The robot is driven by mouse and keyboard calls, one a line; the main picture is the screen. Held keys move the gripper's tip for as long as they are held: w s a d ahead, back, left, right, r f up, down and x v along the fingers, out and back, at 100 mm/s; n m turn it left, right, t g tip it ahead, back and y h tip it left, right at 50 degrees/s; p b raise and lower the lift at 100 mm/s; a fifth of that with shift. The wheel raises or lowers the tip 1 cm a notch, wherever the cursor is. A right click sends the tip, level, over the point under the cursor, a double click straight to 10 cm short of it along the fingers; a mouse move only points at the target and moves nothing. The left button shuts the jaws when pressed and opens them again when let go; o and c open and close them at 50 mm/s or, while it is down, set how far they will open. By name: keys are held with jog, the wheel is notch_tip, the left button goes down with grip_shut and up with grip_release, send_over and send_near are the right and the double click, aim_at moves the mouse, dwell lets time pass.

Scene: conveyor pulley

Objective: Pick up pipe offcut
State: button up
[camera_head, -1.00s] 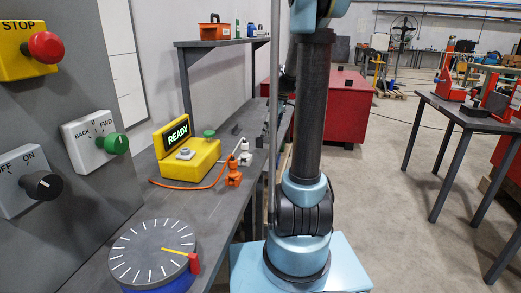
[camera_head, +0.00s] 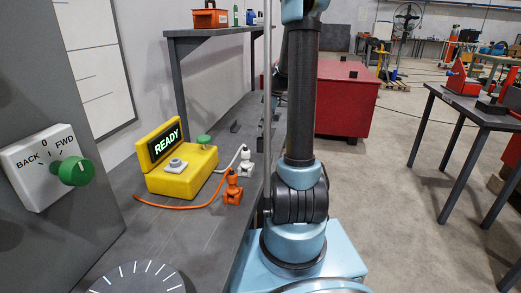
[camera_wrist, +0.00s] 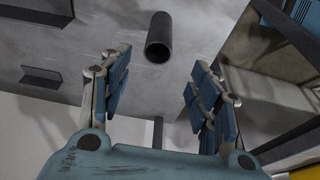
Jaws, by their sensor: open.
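A dark hollow tube (camera_wrist: 161,28), which looks like the pipe offcut, is in the upper middle of the wrist view. It lies against a grey, mottled surface (camera_wrist: 215,30) with its open end towards me. My gripper (camera_wrist: 160,88) is open and empty, its two blue-padded fingers apart on either side of the picture's middle. The tube shows beyond the fingertips, between their lines, and does not touch them. In the head view my gripper is not visible, and I cannot make out the pipe offcut there.
A grey workbench (camera_head: 165,235) holds a yellow READY box (camera_head: 185,180), orange and white plugs (camera_head: 233,188) with cables, and a dial (camera_head: 140,280). A grey panel with a green knob (camera_head: 74,171) stands left. A red cabinet (camera_head: 345,100) is behind.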

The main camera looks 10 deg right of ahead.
send_near(259, 150)
notch_tip(259, 150, down, 5)
jog(key=w, duration=0.3)
jog(key=shift+s+a+x, duration=0.1)
jog(key=shift+a+x, duration=0.05)
jog(key=shift+x, duration=0.9)
jog(key=shift+s+a+x, duration=0.1)
jog(key=shift+a+x, duration=0.05)
jog(key=shift+x, duration=0.95)
jog(key=shift+s+a+x, duration=0.1)
jog(key=shift+s+x, duration=0.05)
jog(key=shift+x, duration=0.9)
jog(key=shift+w, duration=0.1)
jog(key=shift+c, duration=0.3)
jog(key=shift+r, duration=0.1)
grip_shut()
